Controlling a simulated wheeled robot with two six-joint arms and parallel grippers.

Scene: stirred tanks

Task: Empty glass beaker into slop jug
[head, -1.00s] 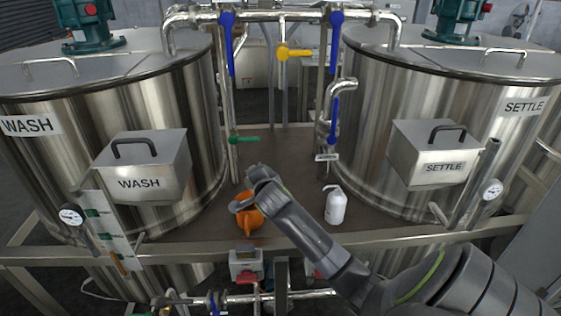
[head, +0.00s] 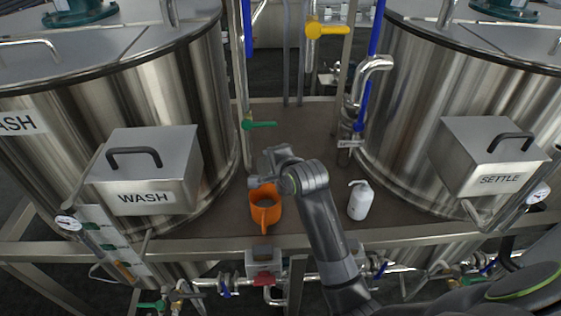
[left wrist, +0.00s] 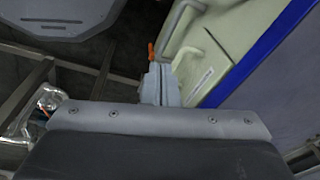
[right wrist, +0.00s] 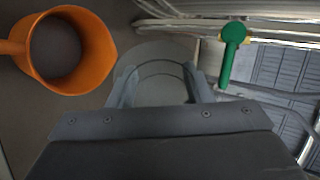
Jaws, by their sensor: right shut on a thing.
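The orange slop jug (head: 264,212) stands upright on the brown deck between the tanks, open at the top. In the right wrist view the jug (right wrist: 68,50) is at upper left, its inside dark. My right gripper (right wrist: 162,88) is shut on the clear glass beaker (right wrist: 163,66), whose round outline shows faintly between the fingers. The beaker is beside the jug, apart from it in that view. In the head view my right gripper (head: 272,160) is at the jug's far side; the beaker is hard to make out. My left gripper (left wrist: 160,82) looks shut and empty.
A white wash bottle (head: 360,201) stands right of the jug. The WASH tank (head: 185,90) and SETTLE tank (head: 410,120) flank the deck. A green valve handle (head: 260,125) and pipes are behind the jug. A metal rail (head: 200,246) edges the front.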

